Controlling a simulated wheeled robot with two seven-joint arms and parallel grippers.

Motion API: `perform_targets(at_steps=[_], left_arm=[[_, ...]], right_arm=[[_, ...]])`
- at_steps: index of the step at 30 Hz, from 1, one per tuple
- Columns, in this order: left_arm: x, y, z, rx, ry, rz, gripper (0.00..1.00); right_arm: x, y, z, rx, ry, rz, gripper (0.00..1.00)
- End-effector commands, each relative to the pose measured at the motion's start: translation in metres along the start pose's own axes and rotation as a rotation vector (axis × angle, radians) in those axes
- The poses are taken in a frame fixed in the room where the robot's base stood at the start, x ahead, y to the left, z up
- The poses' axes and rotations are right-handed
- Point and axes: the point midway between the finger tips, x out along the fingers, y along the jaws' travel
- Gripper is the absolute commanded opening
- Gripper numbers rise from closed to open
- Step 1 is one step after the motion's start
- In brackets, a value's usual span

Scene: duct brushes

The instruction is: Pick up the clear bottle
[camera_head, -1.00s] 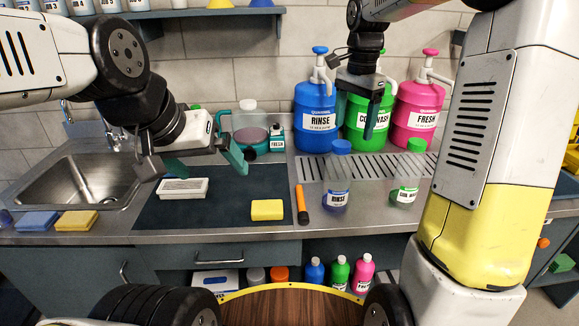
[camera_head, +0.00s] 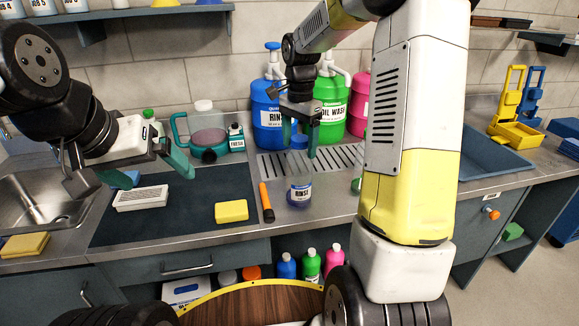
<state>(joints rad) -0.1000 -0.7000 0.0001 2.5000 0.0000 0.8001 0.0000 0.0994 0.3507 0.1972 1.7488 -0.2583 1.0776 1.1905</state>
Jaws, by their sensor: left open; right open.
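A clear bottle with a blue cap and a RINSE label (camera_head: 300,192) stands upright on the steel counter, right of the dark mat. A second small bottle with a green cap (camera_head: 356,185) is almost wholly hidden behind my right arm. My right gripper (camera_head: 299,138) points down, open and empty, with its fingers around or just in front of the blue cap in the picture; I cannot tell its depth or whether it touches. My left gripper (camera_head: 132,172) is open and empty over the left part of the mat, near a white brush block (camera_head: 140,198).
An orange-handled tool (camera_head: 266,202) and a yellow sponge (camera_head: 232,211) lie left of the bottle. Large blue (camera_head: 268,128), green (camera_head: 332,112) and pink jugs stand behind the drain grate (camera_head: 270,165). A teal-handled jug (camera_head: 208,135) stands at the back left.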

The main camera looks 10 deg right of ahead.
Motion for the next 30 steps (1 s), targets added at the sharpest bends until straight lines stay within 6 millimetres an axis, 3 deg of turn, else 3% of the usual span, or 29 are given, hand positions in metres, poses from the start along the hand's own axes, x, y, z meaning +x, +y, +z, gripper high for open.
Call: perform_targets(at_steps=[2, 13, 24, 30], left_arm=[[0.0, 0.0, 0.0, 0.0, 0.0, 0.0, 0.95], [0.0, 0.0, 0.0, 0.0, 0.0, 0.0, 0.95], [0.0, 0.0, 0.0, 0.0, 0.0, 0.0, 0.95], [0.0, 0.0, 0.0, 0.0, 0.0, 0.0, 0.95]], right_arm=[[0.0, 0.0, 0.0, 0.0, 0.0, 0.0, 0.71], [-0.001, 0.0, 0.0, -0.001, 0.0, -0.001, 0.0], [-0.002, -0.001, 0.0, -0.001, 0.001, -0.002, 0.0], [-0.017, -0.001, 0.0, -0.002, 0.002, -0.004, 0.0]])
